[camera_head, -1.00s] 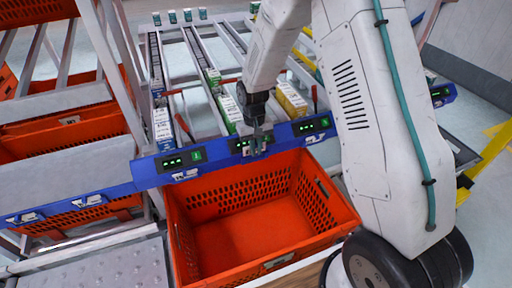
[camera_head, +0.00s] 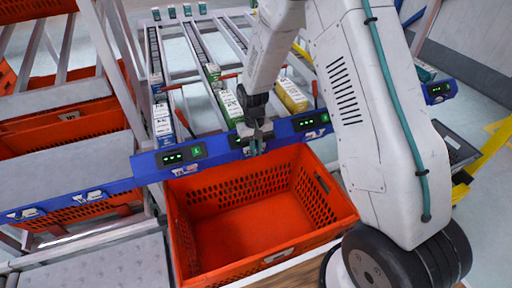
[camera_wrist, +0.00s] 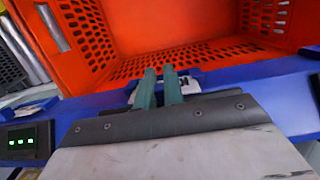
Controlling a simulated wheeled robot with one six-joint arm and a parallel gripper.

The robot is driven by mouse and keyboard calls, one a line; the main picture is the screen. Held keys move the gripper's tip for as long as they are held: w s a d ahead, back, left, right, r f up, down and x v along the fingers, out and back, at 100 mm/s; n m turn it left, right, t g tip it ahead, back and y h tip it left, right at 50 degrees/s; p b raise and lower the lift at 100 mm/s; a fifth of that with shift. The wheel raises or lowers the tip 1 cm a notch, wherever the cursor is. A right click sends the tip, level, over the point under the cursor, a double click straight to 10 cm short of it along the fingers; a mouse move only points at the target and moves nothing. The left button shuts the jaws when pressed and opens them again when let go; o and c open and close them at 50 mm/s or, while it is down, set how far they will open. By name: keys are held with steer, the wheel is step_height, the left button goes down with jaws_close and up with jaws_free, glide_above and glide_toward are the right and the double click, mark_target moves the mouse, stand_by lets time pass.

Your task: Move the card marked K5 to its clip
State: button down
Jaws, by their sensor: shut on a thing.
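My gripper (camera_head: 256,147) is at the middle of the blue rail (camera_head: 225,150), above the far edge of the orange tote. In the wrist view its two teal fingers (camera_wrist: 159,90) are close together on a white card (camera_wrist: 188,84). The card's dark marking is partly covered; a K seems to show, the rest I cannot read. The card is at the blue rail's edge. Whether it sits in a clip there or is apart from it, I cannot tell. Other white cards or clips show on the rail at left (camera_head: 185,170) and right (camera_head: 315,134).
The empty orange tote (camera_head: 250,222) stands in front of the rail. Green-lit displays (camera_head: 182,156) sit on the rail. Behind it, sloped lanes hold yellow cartons (camera_head: 291,96) and green-white cartons (camera_head: 230,105). A lower blue rail (camera_head: 70,203) runs at the left.

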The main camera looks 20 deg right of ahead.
steer(key=shift+f, duration=0.2)
steer(key=c, duration=1.4)
jaws_free()
steer(key=shift+c, duration=0.2)
steer(key=r, duration=0.5)
steer(key=w+r, duration=0.1)
steer(key=r, duration=0.1)
steer(key=shift+w+r, duration=0.1)
steer(key=shift+r, duration=0.25)
